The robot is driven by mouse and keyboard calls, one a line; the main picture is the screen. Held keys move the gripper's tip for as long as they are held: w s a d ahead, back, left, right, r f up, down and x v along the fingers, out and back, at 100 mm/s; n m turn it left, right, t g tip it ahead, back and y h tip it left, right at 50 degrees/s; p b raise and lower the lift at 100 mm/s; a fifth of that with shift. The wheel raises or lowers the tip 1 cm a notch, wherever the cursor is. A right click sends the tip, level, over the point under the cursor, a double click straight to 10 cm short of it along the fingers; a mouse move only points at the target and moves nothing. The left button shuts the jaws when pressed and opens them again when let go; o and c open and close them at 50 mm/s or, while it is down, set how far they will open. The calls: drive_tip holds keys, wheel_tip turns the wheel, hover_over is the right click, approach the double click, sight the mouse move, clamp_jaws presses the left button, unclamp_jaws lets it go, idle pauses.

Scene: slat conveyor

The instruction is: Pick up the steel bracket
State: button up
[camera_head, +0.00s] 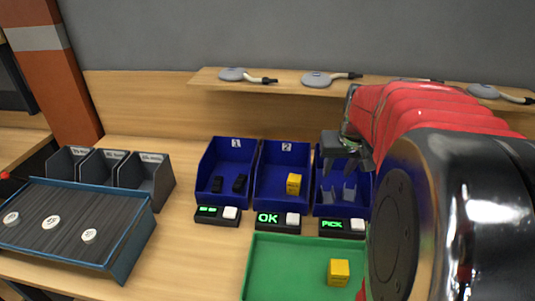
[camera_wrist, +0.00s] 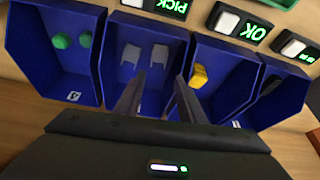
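Two grey steel brackets lie apart in the third blue bin (camera_head: 321,158). In the head view the left bracket (camera_head: 328,195) and the right bracket (camera_head: 349,192) show below my gripper (camera_head: 349,166). In the wrist view both brackets, one (camera_wrist: 130,53) and the other (camera_wrist: 160,55), show beyond my fingertips. My gripper (camera_wrist: 159,80) is open, with nothing between its fingers, and points down over this bin. The fingers seem apart from both brackets. The display in front of this bin (camera_head: 331,224) reads PICK.
Bin 1 (camera_head: 216,151) holds black parts; bin 2 (camera_head: 268,155) holds a yellow block (camera_head: 293,184). A green tray (camera_head: 290,243) in front holds another yellow block (camera_head: 338,272). Green parts (camera_wrist: 60,41) lie in the neighbouring bin. A slat conveyor (camera_head: 71,240) stands left.

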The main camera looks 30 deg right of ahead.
drive_tip(key=shift+d+f, duration=0.1)
drive_tip(key=shift+d, duration=0.05)
approach(326, 195)
drive_tip(key=shift+w+d+f, duration=0.1)
drive_tip(key=shift+f, duration=0.3)
idle(0.3)
drive_tip(key=shift+x, duration=2.6)
drive_tip(key=shift+c, duration=0.6)
drive_tip(key=c, duration=0.6)
